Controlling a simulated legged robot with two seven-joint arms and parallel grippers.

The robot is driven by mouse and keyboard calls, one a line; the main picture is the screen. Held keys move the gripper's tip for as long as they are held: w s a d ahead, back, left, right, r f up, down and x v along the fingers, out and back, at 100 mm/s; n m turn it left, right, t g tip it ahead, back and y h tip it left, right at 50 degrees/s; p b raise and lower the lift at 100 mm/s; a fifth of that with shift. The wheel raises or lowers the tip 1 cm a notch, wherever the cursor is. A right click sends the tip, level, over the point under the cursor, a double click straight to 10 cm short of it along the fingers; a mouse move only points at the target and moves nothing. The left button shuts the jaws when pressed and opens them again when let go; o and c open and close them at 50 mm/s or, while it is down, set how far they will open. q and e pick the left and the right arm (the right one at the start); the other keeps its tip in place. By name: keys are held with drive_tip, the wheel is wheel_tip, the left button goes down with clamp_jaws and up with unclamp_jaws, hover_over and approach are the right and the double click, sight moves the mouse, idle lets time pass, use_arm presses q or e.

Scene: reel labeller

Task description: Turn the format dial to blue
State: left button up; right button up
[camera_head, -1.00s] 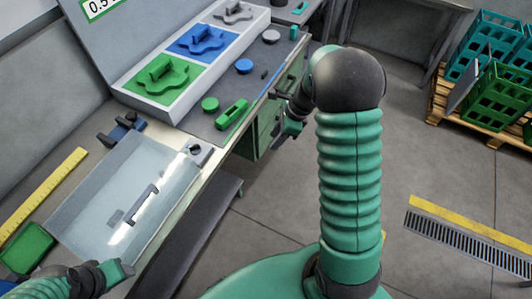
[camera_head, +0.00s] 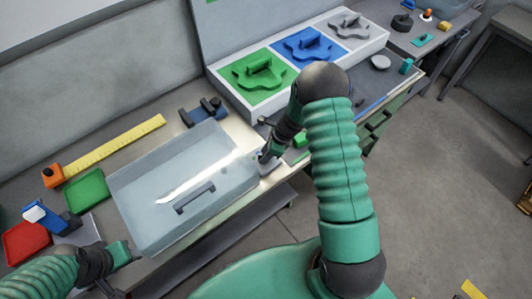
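A small grey fitting (camera_head: 271,168), possibly the format dial, sits at the right corner of the clear-covered box. My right gripper (camera_head: 266,154) is right at it and hides most of it, so I cannot read a dial setting or tell whether they touch. The gripper's fingers are too small and dark to judge. Behind my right arm, a white tray (camera_head: 240,108) holds green (camera_head: 252,88), blue (camera_head: 303,49) and grey (camera_head: 349,28) shaped plates. My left gripper (camera_head: 122,254) is at the box's lower left corner; its opening is unclear.
The clear-covered box (camera_head: 150,222) fills the bench front. A yellow ruler (camera_head: 115,145), green bin (camera_head: 87,190) and red bin (camera_head: 25,242) lie left. A dark blue fixture (camera_head: 202,111) stands behind the box. A grey disc (camera_head: 380,62) lies right of the tray.

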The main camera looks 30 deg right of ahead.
drive_tip(key=shift+w+a+f, duration=0.1)
drive_tip(key=shift+w+f, duration=0.15)
drive_tip(key=shift+w, duration=0.1)
drive_tip(key=shift+c, duration=2.1)
drive_tip(key=shift+s+d+r, duration=0.1)
drive_tip(key=shift+s+d, duration=0.05)
drive_tip(key=shift+d, duration=0.1)
clamp_jaws()
use_arm(q)
drive_tip(key=shift+w+f, duration=0.1)
drive_tip(key=shift+w, duration=0.2)
